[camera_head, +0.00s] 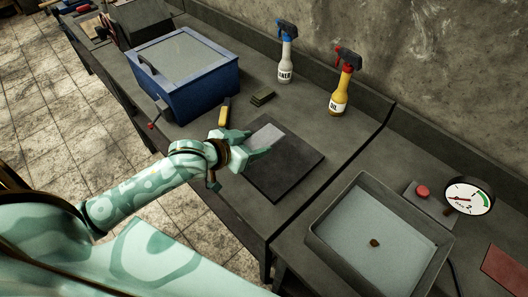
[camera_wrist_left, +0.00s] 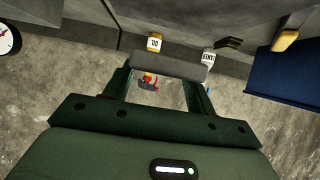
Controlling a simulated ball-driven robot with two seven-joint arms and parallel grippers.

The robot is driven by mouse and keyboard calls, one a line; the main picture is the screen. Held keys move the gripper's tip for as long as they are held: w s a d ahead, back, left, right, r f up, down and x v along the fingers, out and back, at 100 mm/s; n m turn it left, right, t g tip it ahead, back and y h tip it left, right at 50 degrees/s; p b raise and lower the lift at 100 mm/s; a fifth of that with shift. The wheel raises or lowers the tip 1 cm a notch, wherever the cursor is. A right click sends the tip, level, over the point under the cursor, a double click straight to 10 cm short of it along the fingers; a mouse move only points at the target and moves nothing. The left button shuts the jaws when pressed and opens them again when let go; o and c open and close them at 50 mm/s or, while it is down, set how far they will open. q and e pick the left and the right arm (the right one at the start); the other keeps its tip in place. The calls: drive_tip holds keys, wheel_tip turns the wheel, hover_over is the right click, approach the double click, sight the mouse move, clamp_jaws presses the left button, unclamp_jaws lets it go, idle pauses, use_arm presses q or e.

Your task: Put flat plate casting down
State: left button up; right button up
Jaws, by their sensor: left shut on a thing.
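My left gripper (camera_head: 257,143) is shut on the flat plate casting (camera_head: 268,135), a small light grey rectangle. In the head view the casting shows over the dark square mat (camera_head: 290,172) on the bench. I cannot tell whether it touches the mat or hangs just above it. In the left wrist view the casting (camera_wrist_left: 170,68) lies across between the two fingers. My right gripper is in neither view.
A blue lidded box (camera_head: 190,97) stands left of the mat. A yellow-handled brush (camera_head: 225,110) and dark green pads (camera_head: 263,98) lie behind. White (camera_head: 286,65) and yellow (camera_head: 341,95) spray bottles stand by the wall. A grey tray (camera_head: 340,255) and a dial gauge (camera_head: 468,196) are right.

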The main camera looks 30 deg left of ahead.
sight(262, 143)
use_arm(q)
drive_tip(key=w+f+b, duration=0.1)
drive_tip(key=w+f, duration=0.1)
drive_tip(key=w+f+b, duration=0.1)
drive_tip(key=w+f, duration=0.2)
drive_tip(key=shift+w+f, duration=0.1)
drive_tip(key=shift+f, duration=0.2)
drive_tip(key=f, duration=0.1)
drive_tip(key=f+b, duration=0.2)
drive_tip(key=shift+w+f, duration=0.3)
drive_tip(key=shift+f, duration=0.1)
drive_tip(key=shift+r, duration=0.1)
drive_tip(key=o, duration=1.1)
drive_tip(key=shift+o, duration=0.6)
